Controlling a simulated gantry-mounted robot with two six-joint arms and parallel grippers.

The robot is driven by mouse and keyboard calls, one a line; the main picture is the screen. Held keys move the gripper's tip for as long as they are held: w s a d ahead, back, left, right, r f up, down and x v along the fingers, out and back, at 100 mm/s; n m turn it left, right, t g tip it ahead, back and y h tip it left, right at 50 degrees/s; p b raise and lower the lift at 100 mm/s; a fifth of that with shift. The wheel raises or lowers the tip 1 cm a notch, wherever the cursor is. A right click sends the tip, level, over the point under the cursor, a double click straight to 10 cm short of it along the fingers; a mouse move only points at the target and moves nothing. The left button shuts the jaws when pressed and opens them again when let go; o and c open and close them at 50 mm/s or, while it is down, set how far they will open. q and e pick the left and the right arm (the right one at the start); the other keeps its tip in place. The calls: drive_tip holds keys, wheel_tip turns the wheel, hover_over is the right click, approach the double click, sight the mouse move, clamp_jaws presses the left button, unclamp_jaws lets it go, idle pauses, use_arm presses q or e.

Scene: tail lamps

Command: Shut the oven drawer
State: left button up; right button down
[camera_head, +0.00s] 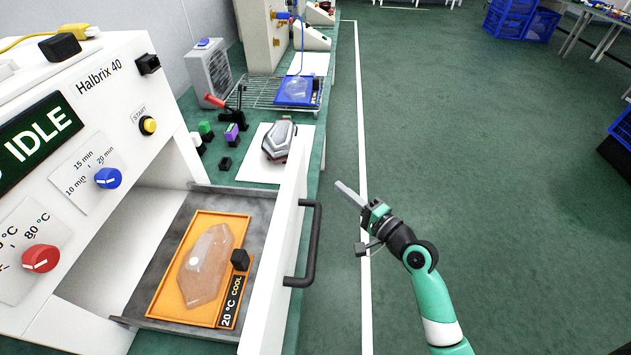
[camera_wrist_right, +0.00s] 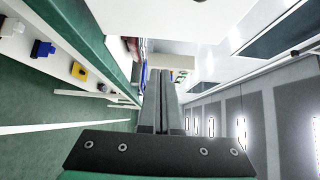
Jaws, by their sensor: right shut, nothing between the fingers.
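The oven (camera_head: 120,115) stands at the left, with a display that reads IDLE. Its drawer (camera_head: 170,255) is pulled out, its white front panel (camera_head: 270,270) standing well away from the oven opening. A black bar handle (camera_head: 314,243) is on the panel's outer side. In the drawer lies an orange tray (camera_head: 158,306) with a clear lamp cover (camera_head: 206,268) and a label reading 20 °C COOL. My right gripper (camera_head: 343,189) is shut and empty, just right of the handle and apart from it. Its closed fingers also show in the right wrist view (camera_wrist_right: 161,90). My left gripper is out of view.
Behind the drawer, a tail lamp (camera_head: 279,141) lies on a white sheet on the green bench. A red-handled clamp (camera_head: 216,102), small coloured blocks (camera_head: 206,130) and a wire rack (camera_head: 254,94) stand nearby. The green floor to the right is open.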

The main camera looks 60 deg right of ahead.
drive_tip(key=w+b, duration=0.1)
drive_tip(key=w, duration=0.7)
drive_tip(key=shift+a, duration=0.3)
